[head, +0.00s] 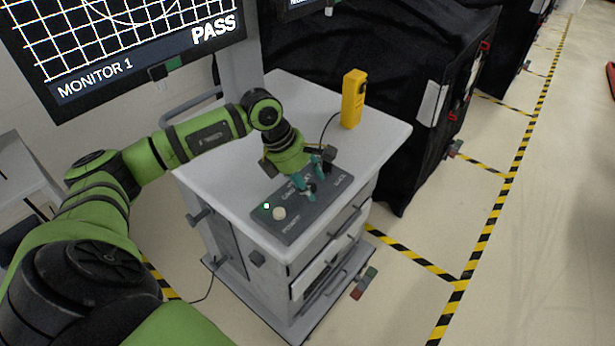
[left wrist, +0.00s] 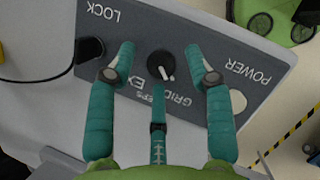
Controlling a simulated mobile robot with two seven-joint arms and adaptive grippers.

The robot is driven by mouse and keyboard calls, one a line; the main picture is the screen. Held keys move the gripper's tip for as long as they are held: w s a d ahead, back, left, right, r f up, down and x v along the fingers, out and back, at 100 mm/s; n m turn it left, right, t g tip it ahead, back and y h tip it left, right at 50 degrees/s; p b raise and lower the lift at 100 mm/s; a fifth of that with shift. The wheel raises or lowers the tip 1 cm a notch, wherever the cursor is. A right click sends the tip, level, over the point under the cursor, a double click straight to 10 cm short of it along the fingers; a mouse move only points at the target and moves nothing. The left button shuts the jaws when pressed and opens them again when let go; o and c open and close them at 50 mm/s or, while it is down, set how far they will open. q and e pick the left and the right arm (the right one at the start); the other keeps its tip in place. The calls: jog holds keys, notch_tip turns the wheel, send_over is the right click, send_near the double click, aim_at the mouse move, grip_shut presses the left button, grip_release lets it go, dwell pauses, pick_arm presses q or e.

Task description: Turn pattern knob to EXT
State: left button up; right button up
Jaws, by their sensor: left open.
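The dark control panel (head: 303,209) lies on the grey cart top. The pattern knob (left wrist: 161,65) is black and round with a white pointer, which slants toward the lower right in the left wrist view. Upside-down EXT (left wrist: 122,86) and GRID (left wrist: 178,95) labels are beside it, partly covered by my fingers. My left gripper (head: 310,180) is over the panel; in the left wrist view its open teal fingers (left wrist: 160,66) stand on either side of the knob, with a third finger below. I see no finger clearly touching the knob. My right gripper is out of view.
A yellow handheld device (head: 353,98) stands on the cart top (head: 385,130) with a cable. The panel has a white button (head: 279,213), a green light (head: 267,206) and a black part (left wrist: 89,49) near LOCK. A monitor (head: 130,45) reads PASS. Black-covered carts (head: 400,70) stand behind.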

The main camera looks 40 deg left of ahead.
pick_arm(q)
jog(key=shift+f, duration=0.1)
grip_shut()
